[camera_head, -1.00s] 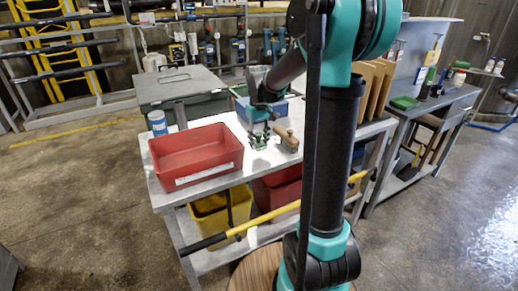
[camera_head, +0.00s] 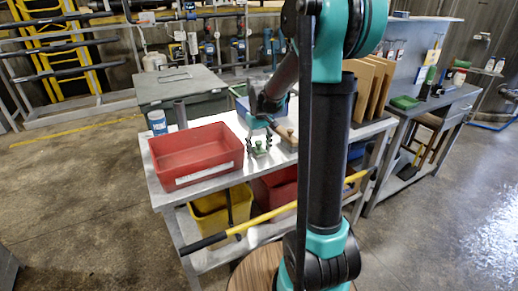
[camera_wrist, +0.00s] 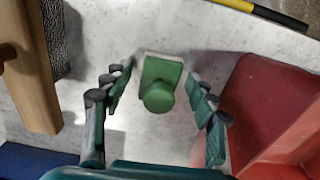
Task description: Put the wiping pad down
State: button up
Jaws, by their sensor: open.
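The wiping pad (camera_wrist: 163,70) is a green block with a round green knob on top and a pale edge below. It lies flat on the white worktop (camera_wrist: 150,25) and also shows in the head view (camera_head: 259,150). My gripper (camera_wrist: 159,90) is open, with one finger on each side of the pad and a gap on both sides. In the head view my gripper (camera_head: 260,141) is just above the worktop over the pad. No finger visibly touches the pad.
A red bin (camera_head: 195,156) stands left of the pad. A wooden-handled brush (camera_wrist: 36,70) lies close on the pad's other side. A blue bin (camera_wrist: 25,163) is behind. A yellow-and-black pole (camera_head: 275,212) runs along the table's front.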

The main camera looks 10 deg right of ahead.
aim_at(259, 143)
notch_tip(259, 143, up, 12)
jog(key=shift+f, duration=0.1)
jog(key=shift+s, duration=0.15)
jog(key=s+d+f+m+t, duration=0.1)
jog(key=s+d+f+t, duration=0.1)
jog(key=s+f, duration=0.6)
jog(key=s+d+f+m+t, duration=0.2)
jog(key=s+f, duration=0.7)
jog(key=s, duration=0.4)
jog(key=shift+s+m, duration=0.3)
jog(key=shift+o, duration=0.6)
